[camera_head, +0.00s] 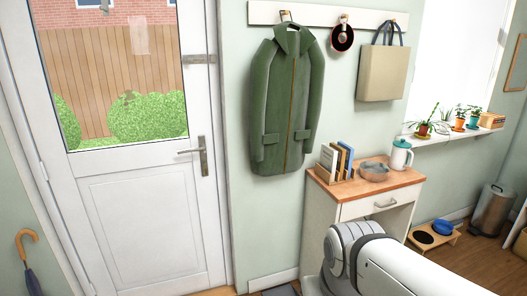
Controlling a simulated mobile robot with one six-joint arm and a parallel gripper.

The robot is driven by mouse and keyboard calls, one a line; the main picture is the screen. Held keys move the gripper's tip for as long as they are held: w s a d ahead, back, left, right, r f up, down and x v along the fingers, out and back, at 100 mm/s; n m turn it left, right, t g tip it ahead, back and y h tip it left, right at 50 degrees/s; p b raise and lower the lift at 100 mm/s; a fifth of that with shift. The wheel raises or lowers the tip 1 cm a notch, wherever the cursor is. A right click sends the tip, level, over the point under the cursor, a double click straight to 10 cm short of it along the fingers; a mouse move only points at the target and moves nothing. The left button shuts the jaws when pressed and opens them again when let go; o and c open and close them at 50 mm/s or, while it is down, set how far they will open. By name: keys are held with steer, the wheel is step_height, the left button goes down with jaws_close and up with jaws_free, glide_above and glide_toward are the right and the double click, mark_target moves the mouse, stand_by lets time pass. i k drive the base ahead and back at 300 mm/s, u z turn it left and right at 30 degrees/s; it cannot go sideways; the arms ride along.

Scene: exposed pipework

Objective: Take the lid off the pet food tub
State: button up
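A raised wooden pet feeder (418,244) with a blue bowl (443,227) stands on the floor at the right. A grey-brown cylindrical bin with a dark top (490,212) stands behind it by the wall. My white arm crosses the bottom right; my gripper is outside the picture.
A green coat (287,105) and a beige bag (382,75) hang above. A white door (155,215) fills the left. An umbrella (30,268) stands lower left.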

mark_target(401, 144)
steer(key=z, duration=0.1)
steer(key=i, duration=0.15)
steer(key=z, duration=1.5)
steer(key=i, duration=2.6)
steer(key=u, duration=0.85)
steer(key=i, duration=0.45)
steer(key=u, duration=0.1)
